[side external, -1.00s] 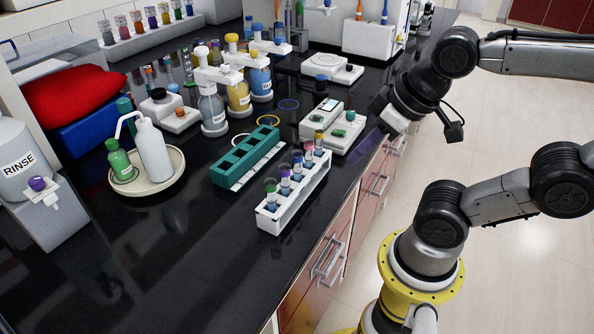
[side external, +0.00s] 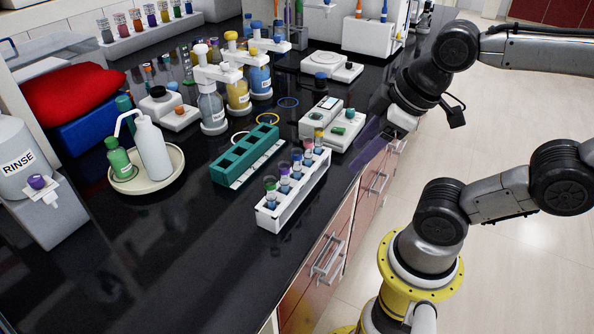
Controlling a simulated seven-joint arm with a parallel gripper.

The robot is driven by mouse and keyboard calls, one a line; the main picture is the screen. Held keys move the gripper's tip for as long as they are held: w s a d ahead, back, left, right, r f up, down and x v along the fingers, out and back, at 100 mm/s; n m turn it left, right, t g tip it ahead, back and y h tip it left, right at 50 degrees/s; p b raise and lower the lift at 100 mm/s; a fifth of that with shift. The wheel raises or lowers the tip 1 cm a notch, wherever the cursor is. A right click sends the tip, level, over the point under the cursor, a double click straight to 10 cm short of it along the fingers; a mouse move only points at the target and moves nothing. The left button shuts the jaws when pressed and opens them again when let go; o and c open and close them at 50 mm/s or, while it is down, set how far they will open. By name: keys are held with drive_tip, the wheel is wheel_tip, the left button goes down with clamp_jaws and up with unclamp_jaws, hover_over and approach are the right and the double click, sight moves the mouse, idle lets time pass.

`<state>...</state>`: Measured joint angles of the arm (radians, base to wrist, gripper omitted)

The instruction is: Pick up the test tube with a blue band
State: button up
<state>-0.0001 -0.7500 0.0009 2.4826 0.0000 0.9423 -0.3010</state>
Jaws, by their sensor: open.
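A white rack (side external: 292,205) stands near the front edge of the black bench, holding several upright test tubes with coloured bands. The tube with a blue band (side external: 297,164) seems to be the one near the middle of the row, next to a purple-banded tube (side external: 284,178); the two colours are hard to tell apart at this size. My gripper (side external: 378,136) is at the bench edge, right of the rack and apart from it. It is open and empty; its fingers are small and indistinct.
A green rack (side external: 240,160) stands just left of the white one. White devices (side external: 345,126) sit behind the tubes. A round tray (side external: 172,178) with bottles is at left. The front left bench (side external: 170,260) is clear.

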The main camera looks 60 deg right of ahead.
wheel_tip(320, 180, up, 3)
drive_tip(key=w+n, duration=0.2)
drive_tip(key=n, duration=0.5)
drive_tip(key=n+g, duration=0.5)
drive_tip(key=n, duration=0.7)
hover_over(297, 163)
drive_tip(key=w+d, duration=0.1)
drive_tip(key=f, duration=0.8)
drive_tip(key=shift+d+f, duration=0.2)
drive_tip(key=shift+f, duration=0.05)
drive_tip(key=f, duration=0.4)
drive_tip(key=shift+s+a, duration=0.25)
drive_tip(key=shift+s, duration=0.05)
drive_tip(key=shift+f, duration=0.6)
clamp_jaws()
